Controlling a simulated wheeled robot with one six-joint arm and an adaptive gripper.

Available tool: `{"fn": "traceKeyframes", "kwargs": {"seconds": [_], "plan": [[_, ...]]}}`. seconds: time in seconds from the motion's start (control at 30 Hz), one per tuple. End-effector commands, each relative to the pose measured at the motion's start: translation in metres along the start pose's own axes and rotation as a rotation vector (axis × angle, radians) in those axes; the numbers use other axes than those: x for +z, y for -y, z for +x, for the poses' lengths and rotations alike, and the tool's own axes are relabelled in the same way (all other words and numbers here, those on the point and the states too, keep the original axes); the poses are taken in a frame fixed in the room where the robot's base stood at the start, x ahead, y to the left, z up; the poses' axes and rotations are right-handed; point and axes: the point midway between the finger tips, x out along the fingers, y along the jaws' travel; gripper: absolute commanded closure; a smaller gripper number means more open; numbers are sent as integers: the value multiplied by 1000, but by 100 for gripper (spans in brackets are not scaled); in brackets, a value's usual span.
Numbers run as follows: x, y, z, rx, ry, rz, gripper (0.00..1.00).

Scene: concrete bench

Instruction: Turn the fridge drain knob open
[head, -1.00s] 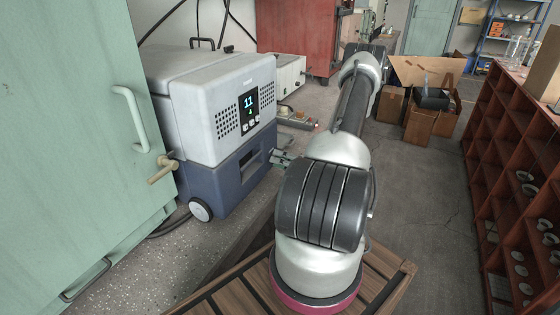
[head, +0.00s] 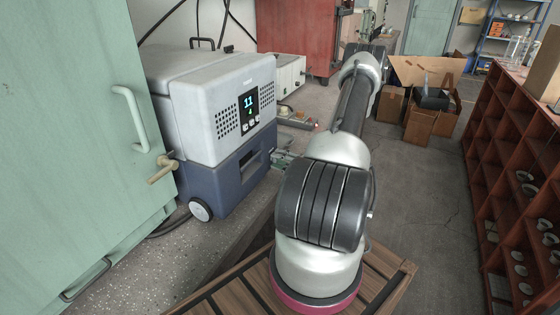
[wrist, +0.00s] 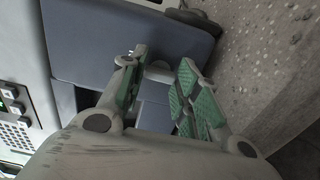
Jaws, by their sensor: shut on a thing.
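The fridge (head: 222,115) is a portable cooler with a light grey top, a dark blue lower body and a lit display reading 11. It stands on the bench, left of my arm. My gripper (head: 284,161) is at the fridge's right side, low on the blue part. In the wrist view, my gripper (wrist: 164,66) has its green-padded fingers on either side of a small pale drain knob (wrist: 158,73) on the blue wall, and is shut on it. The fingers hide part of the knob, and its turn angle cannot be told. The head view does not show the knob.
A green cabinet door with a white handle (head: 130,118) and a tan lever (head: 163,168) stands at the left. A wheel (head: 200,210) is at the fridge's lower corner. A red shelf unit (head: 515,160) stands far right. Open boxes (head: 420,115) lie behind my arm.

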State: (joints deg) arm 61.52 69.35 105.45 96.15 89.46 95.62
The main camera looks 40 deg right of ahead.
Motion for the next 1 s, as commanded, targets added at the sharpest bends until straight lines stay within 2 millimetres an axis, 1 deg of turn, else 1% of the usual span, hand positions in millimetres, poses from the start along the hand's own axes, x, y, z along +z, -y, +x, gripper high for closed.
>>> {"fn": "traceKeyframes", "kwargs": {"seconds": [0.43,0.47,0.53,0.57,0.87,0.97,1.0], "plan": [[0,1,-1,-2,2,9,92],[0,1,-1,-2,2,9,63],[0,1,0,-2,2,9,50],[0,1,0,-2,2,8,46],[0,0,-1,-1,1,8,46],[0,0,-7,-1,1,8,46],[1,0,-12,-1,2,8,46]]}}
